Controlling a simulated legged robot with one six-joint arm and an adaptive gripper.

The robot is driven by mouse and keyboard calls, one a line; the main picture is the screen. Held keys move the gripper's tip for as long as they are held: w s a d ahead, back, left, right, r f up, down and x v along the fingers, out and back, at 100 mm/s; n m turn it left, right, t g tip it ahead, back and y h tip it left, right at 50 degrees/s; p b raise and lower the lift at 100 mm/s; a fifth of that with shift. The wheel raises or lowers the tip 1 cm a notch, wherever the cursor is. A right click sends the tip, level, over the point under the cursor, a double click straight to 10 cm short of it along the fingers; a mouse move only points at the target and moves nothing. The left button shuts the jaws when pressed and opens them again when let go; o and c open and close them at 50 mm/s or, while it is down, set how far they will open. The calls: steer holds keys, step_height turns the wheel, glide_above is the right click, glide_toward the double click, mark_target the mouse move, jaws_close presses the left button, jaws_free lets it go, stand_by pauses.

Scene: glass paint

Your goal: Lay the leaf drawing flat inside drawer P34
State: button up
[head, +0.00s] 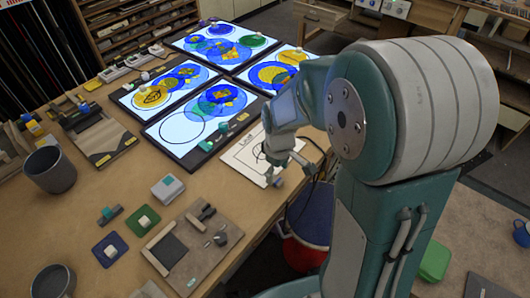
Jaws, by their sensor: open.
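The leaf drawing seems to be the white sheet (240,160) with dark lettering and lines, lying at the right edge of the wooden table, just below the light panels. My arm covers part of it. My gripper (274,178) is over the sheet's lower right corner, small and partly hidden by my arm; it is open. I cannot tell whether it touches the sheet. A wooden drawer unit (322,14) stands at the top, behind the table, with what looks like a pulled-out drawer. No label P34 is readable.
Lit panels with blue and yellow round designs (205,110) fill the table's far part. Grey cups (50,172), a tool board (190,245) and small blocks crowd the near left. A blue and red bin (308,235) stands on the floor beside the table.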

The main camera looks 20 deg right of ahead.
mark_target(275, 179)
step_height(275, 179, down, 3)
steer(key=shift+r, duration=0.2)
steer(key=shift+a+f, duration=0.15)
steer(key=shift+f, duration=0.05)
steer(key=shift+a, duration=0.2)
steer(key=shift+d, duration=0.15)
jaws_close()
steer(key=shift+r, duration=0.15)
